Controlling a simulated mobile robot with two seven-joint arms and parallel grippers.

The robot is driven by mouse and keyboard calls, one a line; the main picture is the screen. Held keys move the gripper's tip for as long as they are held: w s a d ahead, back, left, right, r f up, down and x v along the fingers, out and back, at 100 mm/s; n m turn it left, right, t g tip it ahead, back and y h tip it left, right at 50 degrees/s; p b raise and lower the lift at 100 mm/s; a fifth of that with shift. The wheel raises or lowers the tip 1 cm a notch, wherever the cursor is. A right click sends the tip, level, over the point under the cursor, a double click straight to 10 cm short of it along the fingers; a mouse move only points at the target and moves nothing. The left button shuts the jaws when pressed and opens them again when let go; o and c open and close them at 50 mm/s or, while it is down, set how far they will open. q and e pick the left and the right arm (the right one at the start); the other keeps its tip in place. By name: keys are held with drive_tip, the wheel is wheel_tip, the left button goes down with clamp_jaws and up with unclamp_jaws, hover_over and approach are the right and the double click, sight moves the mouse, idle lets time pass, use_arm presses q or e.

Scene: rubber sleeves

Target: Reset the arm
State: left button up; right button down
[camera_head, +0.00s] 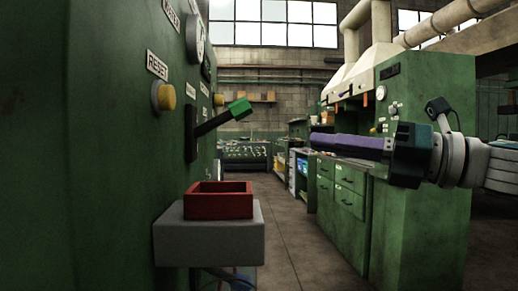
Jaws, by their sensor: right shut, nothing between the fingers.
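My right gripper (318,139) comes in from the right edge and points left across the aisle. Its long purple fingers are shut with nothing between them. It is apart from the machine on the left and touches nothing that I can see. My left gripper is not in view.
On the left stands a green machine (110,150) with a RESET label, a yellow button (163,97) and a green-handled lever (238,107). A red tray (219,206) sits on a grey shelf (209,242). Green cabinets (343,205) stand at right. The floor aisle (290,240) between is clear.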

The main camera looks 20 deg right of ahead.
drive_tip(key=shift+s+d, duration=0.25)
drive_tip(key=shift+d, duration=0.05)
